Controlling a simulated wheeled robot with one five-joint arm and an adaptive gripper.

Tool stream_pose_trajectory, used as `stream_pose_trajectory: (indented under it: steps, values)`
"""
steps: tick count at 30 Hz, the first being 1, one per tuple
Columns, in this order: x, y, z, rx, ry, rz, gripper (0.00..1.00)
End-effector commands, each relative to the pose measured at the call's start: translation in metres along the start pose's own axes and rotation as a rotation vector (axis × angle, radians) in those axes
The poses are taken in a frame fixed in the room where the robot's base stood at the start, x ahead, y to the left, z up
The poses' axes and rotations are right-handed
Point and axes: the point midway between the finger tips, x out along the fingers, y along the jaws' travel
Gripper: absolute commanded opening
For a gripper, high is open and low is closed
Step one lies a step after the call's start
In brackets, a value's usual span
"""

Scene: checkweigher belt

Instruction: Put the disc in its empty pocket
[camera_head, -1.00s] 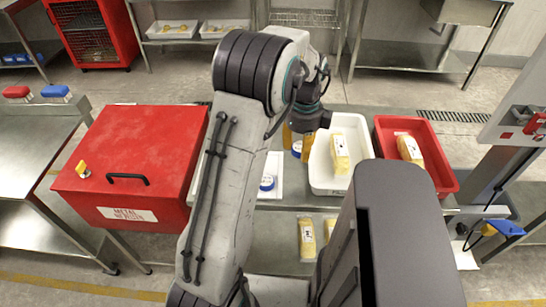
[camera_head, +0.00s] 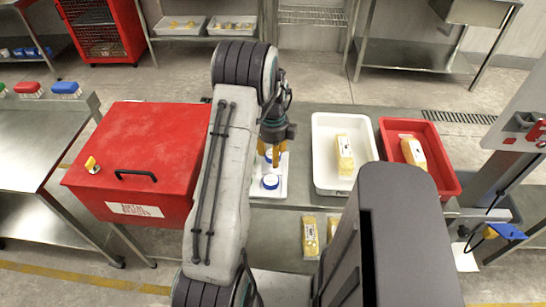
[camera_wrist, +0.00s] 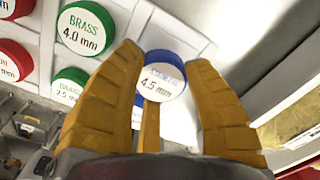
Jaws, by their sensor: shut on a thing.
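A blue-rimmed white disc (camera_wrist: 162,80) reading "4.5 mm" sits between the yellow fingers of my gripper (camera_wrist: 160,105) in the wrist view; its upper word is hard to read. My gripper (camera_head: 272,155) is shut on this disc above the pale pocket tray (camera_head: 284,186) in the head view. In the wrist view the tray (camera_wrist: 128,20) carries green discs, one (camera_wrist: 85,28) reading "BRASS 4.0 mm", and red discs (camera_wrist: 14,60) at the left. Another blue disc (camera_head: 270,182) shows on the tray in the head view. My fingers and the held disc hide part of the tray.
A white bin (camera_head: 325,182) and a red bin (camera_head: 455,182), each with a yellow packet, stand right of the tray. A red metal box (camera_head: 150,150) stands to the left.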

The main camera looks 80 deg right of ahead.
Motion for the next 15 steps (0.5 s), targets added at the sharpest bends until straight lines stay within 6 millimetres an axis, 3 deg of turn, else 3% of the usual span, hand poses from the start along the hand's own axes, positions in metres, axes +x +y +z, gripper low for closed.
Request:
stream_pose_trajectory:
  steps: [6, 15]
  values:
    - [0.018, 0.0, 0.0, 0.0, 0.0, 0.0, 0.12]
    - [0.02, 0.0, 0.0, 0.0, 0.0, 0.0, 0.12]
